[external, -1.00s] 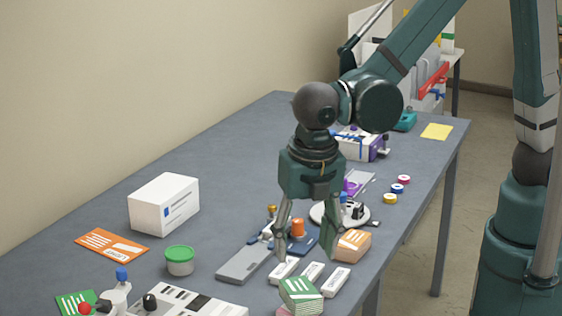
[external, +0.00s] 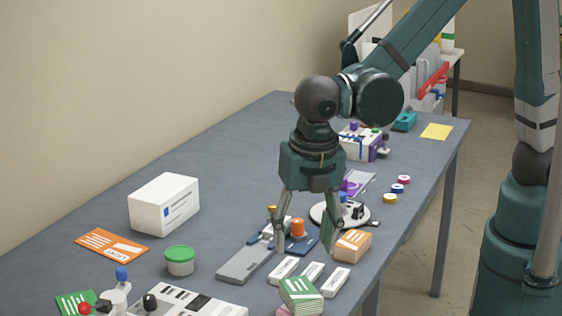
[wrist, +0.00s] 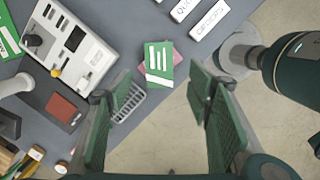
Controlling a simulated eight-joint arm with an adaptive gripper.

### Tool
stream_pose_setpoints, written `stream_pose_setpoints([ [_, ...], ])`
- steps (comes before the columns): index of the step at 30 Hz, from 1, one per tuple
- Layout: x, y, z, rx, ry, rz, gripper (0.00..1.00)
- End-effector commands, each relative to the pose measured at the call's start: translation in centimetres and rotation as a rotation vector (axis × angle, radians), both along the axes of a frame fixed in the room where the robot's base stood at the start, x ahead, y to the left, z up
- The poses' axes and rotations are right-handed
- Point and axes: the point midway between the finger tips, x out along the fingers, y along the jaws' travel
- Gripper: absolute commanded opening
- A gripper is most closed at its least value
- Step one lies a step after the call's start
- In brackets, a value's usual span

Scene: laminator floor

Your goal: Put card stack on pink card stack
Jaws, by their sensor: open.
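The green card stack with white stripes (external: 301,293) lies near the front edge of the table. It rests on the pink card stack (external: 283,312), whose edge shows beneath it. In the wrist view the green stack (wrist: 158,65) covers most of the pink stack (wrist: 177,58) and is turned slightly against it. My gripper (external: 303,250) is open and empty, above and behind the stacks in the external view. In the wrist view the fingers (wrist: 152,93) stand apart, with the stacks beyond their tips and nothing between them.
White labelled blocks (external: 335,281) and an orange-tan block (external: 353,245) sit close to the stacks. A white machine (external: 195,301) and a green-lidded tub (external: 180,260) are to the left. In the wrist view a wire tray (wrist: 128,101) lies beside the stacks.

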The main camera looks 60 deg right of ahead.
Motion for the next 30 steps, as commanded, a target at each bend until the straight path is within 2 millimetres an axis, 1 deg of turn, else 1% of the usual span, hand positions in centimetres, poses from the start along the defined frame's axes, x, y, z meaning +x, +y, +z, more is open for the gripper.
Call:
stream_pose_setpoints([
  [5, 1.0, -2.8, 1.6, 0.042, -0.026, -0.133, 0.51],
  [12, 2.5, -8.0, 4.4, 0.125, -0.076, -0.391, 0.51],
  [16, 3.0, -10.8, 5.8, 0.175, -0.103, -0.537, 0.51],
  [23, 3.5, -15.8, 8.0, 0.264, -0.150, -0.793, 0.51],
  [30, 3.2, -20.9, 10.0, 0.361, -0.195, -1.059, 0.51],
])
